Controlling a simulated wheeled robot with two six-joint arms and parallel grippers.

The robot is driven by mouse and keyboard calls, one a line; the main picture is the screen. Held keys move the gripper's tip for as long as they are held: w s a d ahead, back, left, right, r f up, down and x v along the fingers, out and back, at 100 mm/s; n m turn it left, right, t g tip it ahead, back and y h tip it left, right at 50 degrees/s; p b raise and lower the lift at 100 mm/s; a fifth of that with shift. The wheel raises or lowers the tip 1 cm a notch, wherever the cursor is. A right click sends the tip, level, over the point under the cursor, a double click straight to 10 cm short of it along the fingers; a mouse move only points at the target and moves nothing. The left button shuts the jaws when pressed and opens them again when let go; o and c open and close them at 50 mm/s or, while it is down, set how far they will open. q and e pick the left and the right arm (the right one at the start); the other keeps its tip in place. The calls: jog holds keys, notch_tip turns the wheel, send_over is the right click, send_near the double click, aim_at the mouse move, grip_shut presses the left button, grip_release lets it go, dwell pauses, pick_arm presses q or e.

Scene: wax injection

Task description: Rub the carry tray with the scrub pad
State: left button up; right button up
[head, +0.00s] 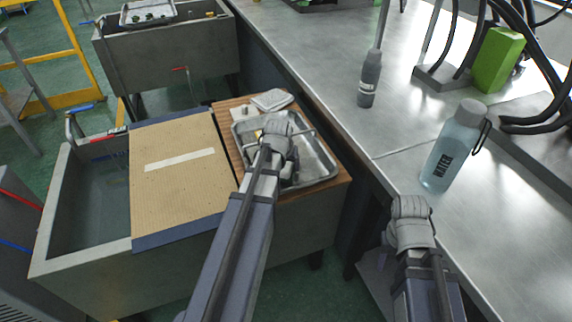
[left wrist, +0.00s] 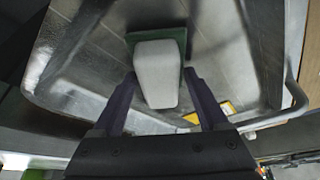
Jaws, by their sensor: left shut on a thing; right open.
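The carry tray (head: 321,166) is a shallow metal tray with wire handles, on a wooden board at the right end of the sink unit. It fills much of the left wrist view (left wrist: 85,70). My left gripper (head: 273,128) is over the tray, its fingertips hidden by my wrist in the head view. In the left wrist view its fingers (left wrist: 162,92) are shut on the scrub pad's grey handle (left wrist: 156,72). The pad's green base lies against or just above the tray floor; I cannot tell which. My right gripper (head: 410,207) is open and empty beside the bench edge.
A brown board (head: 178,195) covers part of the sink (head: 90,205) left of the tray. A small pale container (head: 271,99) sits behind the tray.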

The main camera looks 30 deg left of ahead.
pick_arm(q)
jog(key=shift+r+p, duration=2.8)
jog(key=shift+r, duration=0.15)
notch_tip(320, 180, up, 3)
jog(key=p, duration=0.3)
jog(key=shift+r, duration=0.1)
